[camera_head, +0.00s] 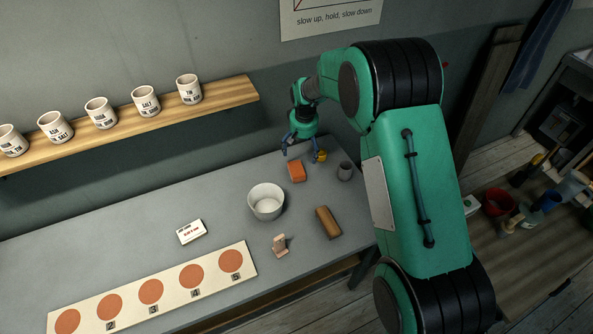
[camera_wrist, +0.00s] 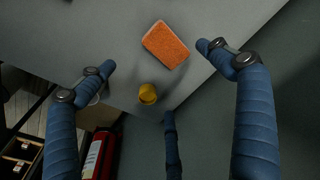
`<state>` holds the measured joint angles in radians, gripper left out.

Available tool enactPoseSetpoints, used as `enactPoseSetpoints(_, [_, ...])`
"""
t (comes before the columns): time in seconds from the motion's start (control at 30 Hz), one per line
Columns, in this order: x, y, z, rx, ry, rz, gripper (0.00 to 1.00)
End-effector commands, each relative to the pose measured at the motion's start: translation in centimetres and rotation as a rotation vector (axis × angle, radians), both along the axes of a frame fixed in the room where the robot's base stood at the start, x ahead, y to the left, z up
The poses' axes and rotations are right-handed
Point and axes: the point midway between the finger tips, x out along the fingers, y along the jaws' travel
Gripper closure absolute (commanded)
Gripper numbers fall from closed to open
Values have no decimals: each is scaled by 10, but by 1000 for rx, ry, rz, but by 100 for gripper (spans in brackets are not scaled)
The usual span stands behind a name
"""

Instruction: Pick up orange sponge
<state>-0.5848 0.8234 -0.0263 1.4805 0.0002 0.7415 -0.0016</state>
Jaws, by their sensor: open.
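The orange sponge (camera_head: 297,171) is a small block lying on the grey table, toward its back right. In the wrist view the orange sponge (camera_wrist: 165,45) lies tilted, upper middle, with a paler edge along its side. My gripper (camera_head: 296,142) is above the table, just behind the sponge in the head view. In the wrist view my gripper (camera_wrist: 155,62) has its blue fingers spread wide and empty. The sponge lies between and a little beyond the fingertips, apart from them.
A white bowl (camera_head: 266,201), brown block (camera_head: 328,222), small pinkish piece (camera_head: 280,245) and white box (camera_head: 191,232) are nearer. A cup shelf (camera_head: 215,95) is on the wall.

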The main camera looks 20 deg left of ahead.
Motion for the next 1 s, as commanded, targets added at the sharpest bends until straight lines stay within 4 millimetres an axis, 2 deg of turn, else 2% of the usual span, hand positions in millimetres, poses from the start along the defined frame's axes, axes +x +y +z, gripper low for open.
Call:
enactPoseSetpoints(0.57, [0,3,-10,-2,2,3,9])
enactPoseSetpoints(0.77, [2,4,-31,-2,2,3,9])
enactPoseSetpoints(1.0, [6,7,-66,-2,2,3,9])
